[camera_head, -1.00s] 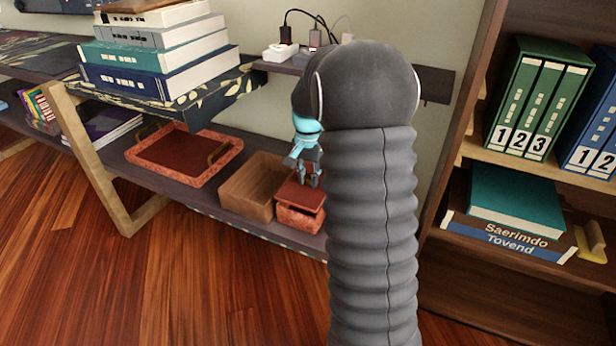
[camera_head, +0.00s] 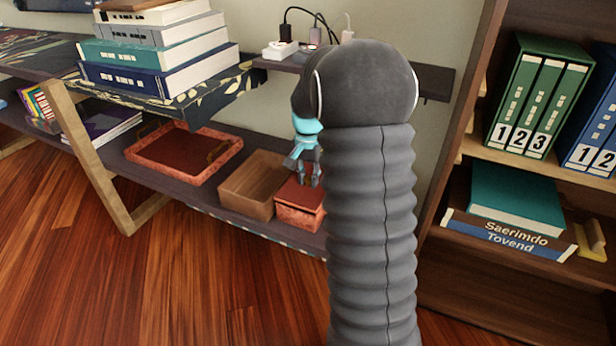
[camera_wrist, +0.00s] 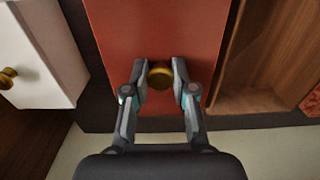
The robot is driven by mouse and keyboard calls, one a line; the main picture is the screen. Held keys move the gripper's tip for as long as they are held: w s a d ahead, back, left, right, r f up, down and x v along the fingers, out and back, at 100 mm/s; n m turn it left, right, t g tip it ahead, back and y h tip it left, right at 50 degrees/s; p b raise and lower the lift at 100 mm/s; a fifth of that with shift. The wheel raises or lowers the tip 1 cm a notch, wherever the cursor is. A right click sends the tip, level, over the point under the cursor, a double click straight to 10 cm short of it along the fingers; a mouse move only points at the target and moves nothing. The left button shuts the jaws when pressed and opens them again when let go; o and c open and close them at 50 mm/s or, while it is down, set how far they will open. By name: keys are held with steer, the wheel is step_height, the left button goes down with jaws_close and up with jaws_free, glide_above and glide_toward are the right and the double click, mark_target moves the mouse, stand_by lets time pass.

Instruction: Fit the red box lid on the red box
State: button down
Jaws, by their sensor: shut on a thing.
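The red box (camera_head: 296,214) stands on the lower shelf, just right of an open wooden box. The red lid (camera_head: 290,190) lies level on top of it, with no clear gap between them in the head view. My gripper (camera_head: 304,180) is above the lid, partly hidden by my arm. In the wrist view my gripper (camera_wrist: 160,76) has its fingers shut on the round brass knob of the red lid (camera_wrist: 155,32). My arm hides the right side of the red box in the head view.
The open wooden box (camera_head: 252,186) is close to the red box. A red tray (camera_head: 183,153) with handles lies farther left. The upper shelf with stacked books (camera_head: 155,60) overhangs at left. A white unit (camera_wrist: 36,60) with a brass knob shows in the wrist view.

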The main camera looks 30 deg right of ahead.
mark_target(308, 178)
steer(key=shift+f+b, duration=0.3)
steer(key=shift+f, duration=0.3)
steer(key=c, duration=0.9)
jaws_free()
steer(key=shift+o, duration=0.2)
step_height(308, 178, up, 12)
